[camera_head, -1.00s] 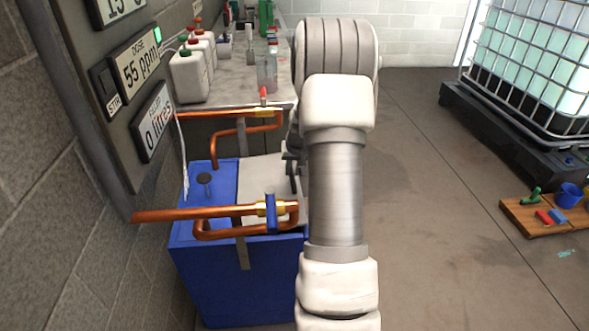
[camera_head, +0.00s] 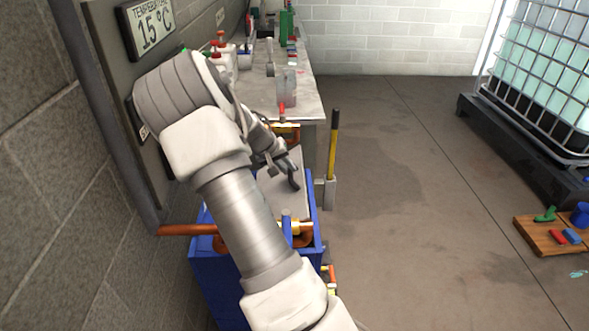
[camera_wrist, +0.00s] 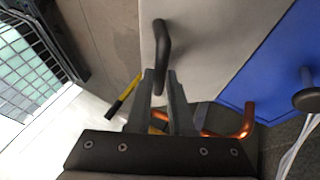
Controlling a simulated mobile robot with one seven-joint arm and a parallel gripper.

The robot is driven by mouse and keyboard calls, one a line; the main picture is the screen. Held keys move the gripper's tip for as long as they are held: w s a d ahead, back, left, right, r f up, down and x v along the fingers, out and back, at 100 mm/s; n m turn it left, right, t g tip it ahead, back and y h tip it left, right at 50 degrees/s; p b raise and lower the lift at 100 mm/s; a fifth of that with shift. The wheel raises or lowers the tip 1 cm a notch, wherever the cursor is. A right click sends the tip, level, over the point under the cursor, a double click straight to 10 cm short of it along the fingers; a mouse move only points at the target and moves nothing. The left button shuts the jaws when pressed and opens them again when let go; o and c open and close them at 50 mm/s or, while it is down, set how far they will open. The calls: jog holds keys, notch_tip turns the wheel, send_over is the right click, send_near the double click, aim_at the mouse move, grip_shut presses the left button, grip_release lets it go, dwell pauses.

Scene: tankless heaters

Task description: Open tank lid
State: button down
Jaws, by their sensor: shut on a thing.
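The blue tank (camera_head: 222,276) stands below the wall panel, partly hidden behind my arm. Its light grey lid (camera_head: 272,194) lies on top, and in the wrist view the lid (camera_wrist: 215,38) borders the blue tank top (camera_wrist: 284,55). A dark curved handle (camera_wrist: 163,40) stands up from the lid; it also shows in the head view (camera_head: 293,177). My gripper (camera_wrist: 160,82) is shut on the handle's lower end. In the head view my gripper (camera_head: 279,164) is over the lid. I cannot tell whether the lid is raised.
Copper pipes (camera_head: 185,230) with a blue-handled valve (camera_head: 287,228) cross the tank's near side. A yellow-handled tool (camera_head: 333,145) stands right of the tank. A workbench (camera_head: 308,98) is behind.

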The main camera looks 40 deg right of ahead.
jog(key=w+a+r+g+h+p, duration=0.1)
jog(key=w+a+r+h, duration=0.1)
jog(key=w+a, duration=0.3)
jog(key=shift+w+a+r+n, duration=0.3)
jog(key=shift+w+a+r, duration=0.1)
jog(key=shift+a, duration=1.85)
jog(key=c, duration=0.8)
grip_release()
jog(key=shift+w+d+f, duration=0.1)
jog(key=shift+d+r+p, duration=0.1)
jog(key=shift+r+p, duration=0.25)
jog(key=shift+r, duration=0.15)
jog(key=s+d+r+p, duration=0.1)
jog(key=s+d+r, duration=0.6)
jog(key=s+r, duration=0.2)
jog(key=shift+d+r, duration=0.25)
jog(key=shift+r, duration=0.45)
